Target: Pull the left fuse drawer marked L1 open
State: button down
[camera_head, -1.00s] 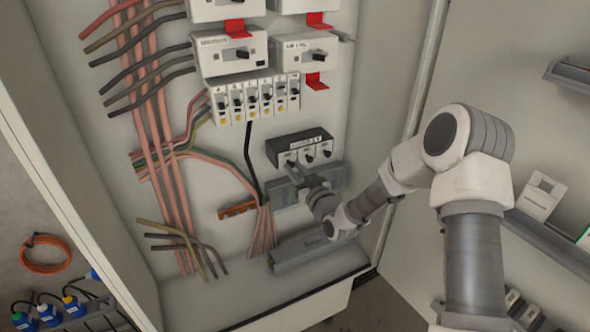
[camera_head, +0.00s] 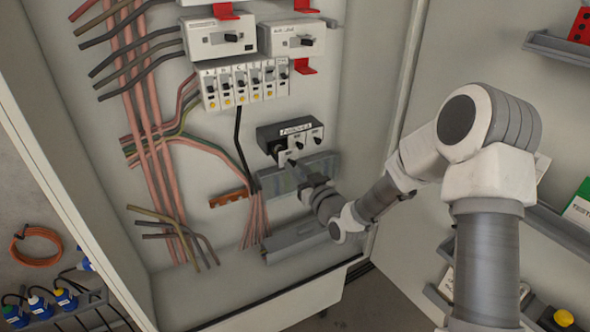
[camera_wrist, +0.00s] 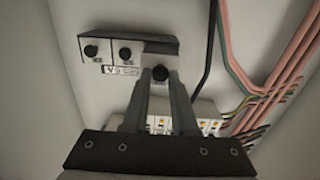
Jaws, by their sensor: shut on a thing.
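The black fuse block (camera_head: 284,130) is on the cabinet back wall, with several white-faced drawers with black knobs. In the head view the left drawer, L1 (camera_head: 284,156), stands out from the block, in front of the two others (camera_head: 308,140), which sit flush. My gripper (camera_wrist: 160,84) is shut on the black knob (camera_wrist: 160,73) of that drawer, which is on the right in the wrist view because the block appears turned around. In the head view my gripper (camera_head: 297,166) reaches in from the lower right. The drawer's markings are too small to read.
Breakers (camera_head: 243,84) sit above the block. A metal plate (camera_head: 272,181) and a grey duct (camera_head: 295,243) lie close below, near my wrist. Cables (camera_head: 165,150) run on the left. The open door with shelves (camera_head: 570,50) is on the right.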

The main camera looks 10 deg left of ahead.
jog(key=c, duration=0.7)
grip_release()
jog(key=shift+p+v, duration=1.1)
jog(key=shift+v, duration=7.55)
